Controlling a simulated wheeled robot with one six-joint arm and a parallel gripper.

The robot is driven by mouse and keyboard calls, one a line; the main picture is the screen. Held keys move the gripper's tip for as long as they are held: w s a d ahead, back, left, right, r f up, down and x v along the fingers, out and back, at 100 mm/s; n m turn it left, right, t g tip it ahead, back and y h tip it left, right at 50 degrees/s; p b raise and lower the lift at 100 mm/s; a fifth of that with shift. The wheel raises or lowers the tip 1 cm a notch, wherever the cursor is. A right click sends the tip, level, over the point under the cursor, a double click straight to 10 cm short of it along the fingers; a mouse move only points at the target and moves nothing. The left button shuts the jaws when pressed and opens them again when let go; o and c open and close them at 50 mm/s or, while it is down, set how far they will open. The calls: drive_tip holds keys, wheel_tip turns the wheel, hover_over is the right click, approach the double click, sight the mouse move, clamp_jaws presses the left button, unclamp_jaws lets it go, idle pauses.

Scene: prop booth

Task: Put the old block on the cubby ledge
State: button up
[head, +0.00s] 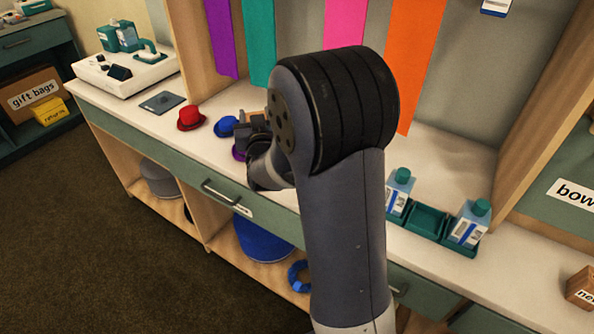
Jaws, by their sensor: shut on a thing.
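My gripper (256,124) is over the white counter, beyond the hats' right side, and largely hidden behind my own arm. It is shut on a small tan thing, which looks like a wooden block (256,112); only a sliver shows and no label can be read, so I cannot tell that it is the old block. Another brown wooden block (581,289), with a label starting "ne", sits on the counter at the far right, cut by the picture edge. I cannot tell which surface is the cubby ledge; open cubbies (150,155) show below the counter.
Red (190,118) and blue (226,126) small hats stand near my gripper, with a purple one (238,153) partly hidden. A teal tray (428,221) holds two bottles at right. A white machine (125,72) and grey pad (162,102) are at left. Coloured strips hang behind.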

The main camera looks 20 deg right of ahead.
drive_tip(key=shift+w+f, duration=0.1)
drive_tip(key=shift+f, duration=0.1)
drive_tip(key=shift+f+b, duration=0.4)
drive_tip(key=shift+f, duration=4.2)
drive_tip(key=shift+f, duration=0.1)
drive_tip(key=shift+f, duration=0.1)
drive_tip(key=o, duration=1)
